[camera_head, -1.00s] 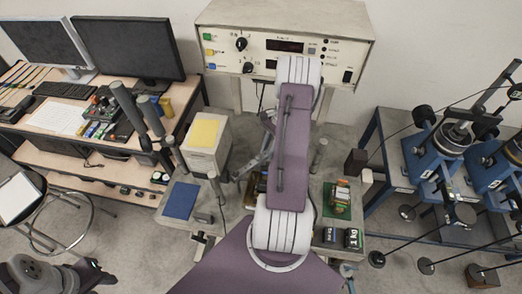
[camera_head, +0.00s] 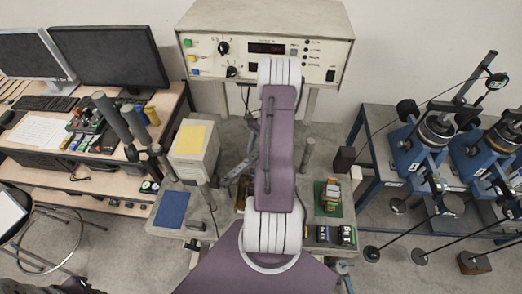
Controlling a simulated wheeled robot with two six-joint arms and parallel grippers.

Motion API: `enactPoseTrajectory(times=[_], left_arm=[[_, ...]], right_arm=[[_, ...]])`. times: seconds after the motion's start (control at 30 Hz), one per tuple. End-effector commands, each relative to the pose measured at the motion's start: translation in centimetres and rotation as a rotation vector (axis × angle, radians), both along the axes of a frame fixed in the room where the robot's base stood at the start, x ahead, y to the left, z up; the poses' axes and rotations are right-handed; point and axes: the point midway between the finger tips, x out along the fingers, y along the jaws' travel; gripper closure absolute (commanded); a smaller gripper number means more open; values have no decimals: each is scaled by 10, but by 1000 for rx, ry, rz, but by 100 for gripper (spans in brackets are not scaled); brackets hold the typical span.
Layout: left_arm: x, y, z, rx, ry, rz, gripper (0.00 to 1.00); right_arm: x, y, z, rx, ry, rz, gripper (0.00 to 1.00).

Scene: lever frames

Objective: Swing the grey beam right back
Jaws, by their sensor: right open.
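Two blue lever frames stand at the right; the nearer one (camera_head: 420,150) carries a slanted dark grey beam (camera_head: 474,78) that rises to the right from its top. I take this as the grey beam, but other long bars show and I cannot be certain. Thin black rods run down to the lower left from the frames, near dark disc weights (camera_head: 371,254). My right gripper is open, but its fingertips do not stand out from the surroundings, and I see no contact with the beam. My left gripper does not show.
A beige console (camera_head: 265,25) with knobs and a display stands at the back. A bench in front holds a blue pad (camera_head: 171,209) and a box with a yellow pad (camera_head: 194,140). A desk with monitors (camera_head: 106,53) is at the left. Floor shows at the lower right.

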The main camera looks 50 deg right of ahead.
Motion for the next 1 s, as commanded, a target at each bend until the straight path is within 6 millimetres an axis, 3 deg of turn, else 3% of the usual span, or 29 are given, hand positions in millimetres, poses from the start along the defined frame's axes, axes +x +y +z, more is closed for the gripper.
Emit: enactPoseTrajectory(times=[0.23, 0.6, 0.8, 1.0], left_arm=[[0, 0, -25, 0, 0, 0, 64], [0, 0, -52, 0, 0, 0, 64], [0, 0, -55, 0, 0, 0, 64], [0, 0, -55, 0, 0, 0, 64]], right_arm=[[-4, -3, 38, -7, -5, -3, 55], [-94, -8, 92, -5, -2, -5, 55], [-115, -9, 106, -2, -2, -2, 55], [-117, -9, 108, 0, -1, 0, 55]])
